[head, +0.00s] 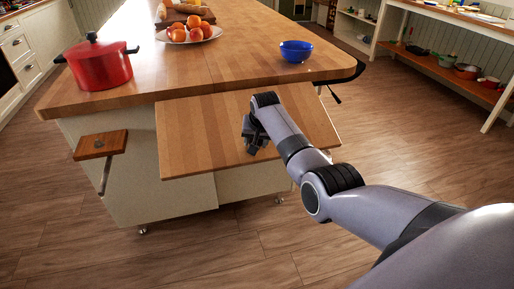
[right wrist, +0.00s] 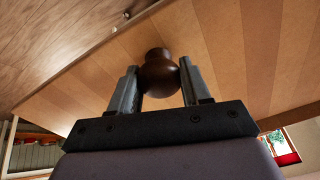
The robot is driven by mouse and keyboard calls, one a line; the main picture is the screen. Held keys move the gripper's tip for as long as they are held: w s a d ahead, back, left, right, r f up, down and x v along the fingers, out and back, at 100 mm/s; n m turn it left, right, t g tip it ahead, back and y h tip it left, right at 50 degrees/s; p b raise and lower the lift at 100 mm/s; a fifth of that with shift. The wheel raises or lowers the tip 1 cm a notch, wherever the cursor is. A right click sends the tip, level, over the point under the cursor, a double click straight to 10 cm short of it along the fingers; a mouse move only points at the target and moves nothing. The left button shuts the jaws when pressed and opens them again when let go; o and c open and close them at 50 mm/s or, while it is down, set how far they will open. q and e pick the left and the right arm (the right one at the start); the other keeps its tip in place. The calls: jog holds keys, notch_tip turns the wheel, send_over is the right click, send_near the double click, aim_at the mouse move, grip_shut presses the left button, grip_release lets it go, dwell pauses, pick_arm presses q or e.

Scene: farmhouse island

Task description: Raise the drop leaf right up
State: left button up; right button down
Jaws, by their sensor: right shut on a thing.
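The drop leaf (head: 205,137) is a light wooden panel along the near side of the island (head: 225,68). It stands out from the island and slopes down towards me, partly raised, with its near edge lower than the worktop. My right gripper (head: 255,143) is over the leaf's outer face. In the right wrist view my right gripper (right wrist: 157,88) is shut on a round dark brown knob (right wrist: 159,72) on the wooden face. The knob is hidden by the gripper in the head view. My left gripper is not in view.
A small wooden plate (head: 100,145) on a metal arm sticks out left of the leaf. A red pot (head: 98,66), a fruit plate (head: 190,37) and a blue bowl (head: 296,51) stand on the worktop. The floor (head: 225,250) in front is clear.

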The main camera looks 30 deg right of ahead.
jog(key=shift+g, duration=0.7)
jog(key=r, duration=0.5)
jog(key=shift+w+d, duration=0.2)
jog(key=shift+d, duration=0.1)
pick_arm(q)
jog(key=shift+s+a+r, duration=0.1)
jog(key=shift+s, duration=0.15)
pick_arm(e)
jog(key=shift+w+r, duration=0.15)
jog(key=shift+r, duration=0.7)
jog(key=shift+w+r, duration=0.1)
jog(key=shift+r, duration=0.85)
jog(key=c, duration=0.5)
grip_release()
jog(key=shift+s, duration=0.15)
jog(key=shift+a+f, duration=0.1)
jog(key=shift+f, duration=0.15)
jog(key=shift+p+v, duration=1.1)
jog(key=shift+v, duration=0.3)
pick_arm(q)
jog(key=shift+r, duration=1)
pick_arm(e)
jog(key=shift+v, duration=2.2)
